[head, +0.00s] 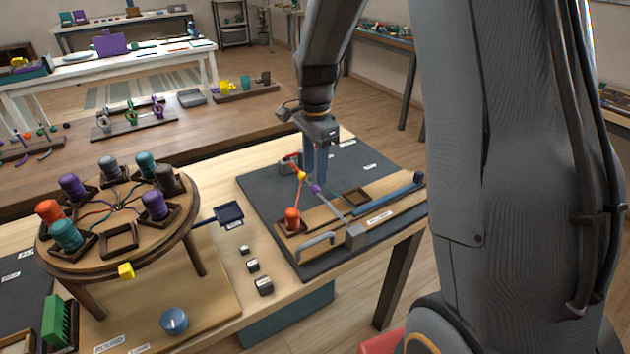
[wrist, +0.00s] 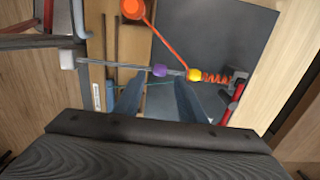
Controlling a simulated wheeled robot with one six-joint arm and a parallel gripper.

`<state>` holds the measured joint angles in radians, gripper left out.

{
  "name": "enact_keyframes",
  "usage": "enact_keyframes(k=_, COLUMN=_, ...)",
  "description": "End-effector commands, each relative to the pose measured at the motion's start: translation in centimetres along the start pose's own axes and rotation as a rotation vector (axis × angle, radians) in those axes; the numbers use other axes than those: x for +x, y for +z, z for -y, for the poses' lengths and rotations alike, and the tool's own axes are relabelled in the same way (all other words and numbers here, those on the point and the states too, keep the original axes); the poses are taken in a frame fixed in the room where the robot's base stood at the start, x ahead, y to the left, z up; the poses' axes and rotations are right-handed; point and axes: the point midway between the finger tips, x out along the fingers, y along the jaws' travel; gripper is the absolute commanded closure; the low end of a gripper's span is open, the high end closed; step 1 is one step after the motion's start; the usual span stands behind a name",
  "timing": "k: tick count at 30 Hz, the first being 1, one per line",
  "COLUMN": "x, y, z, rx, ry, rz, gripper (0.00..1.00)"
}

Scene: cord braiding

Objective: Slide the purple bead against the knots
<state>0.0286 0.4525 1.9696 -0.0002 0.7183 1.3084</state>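The purple bead (wrist: 160,70) is threaded on a taut grey cord (wrist: 115,66), apart from the yellow bead (wrist: 194,75) to its right. The orange knots (wrist: 215,77) are wound round the cord just beyond the yellow bead, which appears to sit against them. My gripper (wrist: 157,83) is open, its two blue-grey fingers apart on either side of the purple bead in the wrist view. No contact between fingers and bead can be made out. In the head view my gripper (head: 316,178) points down over the cord, just behind the purple bead (head: 315,188).
An orange bobbin (head: 292,217) stands on the wooden fixture, its orange strand running up to the yellow bead. A grey clamp block (head: 355,235) holds the cord's near end. A round braiding stand (head: 118,228) with several bobbins is at the left. The dark mat (head: 262,186) has free room.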

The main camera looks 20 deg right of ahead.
Motion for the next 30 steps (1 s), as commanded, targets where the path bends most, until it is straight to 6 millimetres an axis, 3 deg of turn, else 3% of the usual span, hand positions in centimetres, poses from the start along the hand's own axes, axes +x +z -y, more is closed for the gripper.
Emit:
enact_keyframes(k=7, x=-2.8, y=-0.1, z=0.1, rx=0.0, ry=-0.002, rz=-0.001, gripper=0.63)
enact_keyframes(k=16, x=-3.1, y=0.0, z=0.0, rx=0.0, ry=0.0, rz=0.0, gripper=0.63)
enact_keyframes(k=20, x=-3.1, y=0.1, z=-0.3, rx=-0.016, ry=0.0, rz=0.0, gripper=0.82)
enact_keyframes(k=23, x=-3.0, y=0.5, z=-1.5, rx=-0.1, ry=-0.004, rz=-0.001, gripper=0.99)
enact_keyframes(k=26, x=-2.9, y=1.4, z=-3.9, rx=-0.271, ry=-0.011, rz=-0.004, gripper=1.0)
enact_keyframes(k=30, x=-2.3, y=3.0, z=-8.6, rx=-0.601, ry=-0.024, rz=-0.015, gripper=1.0)
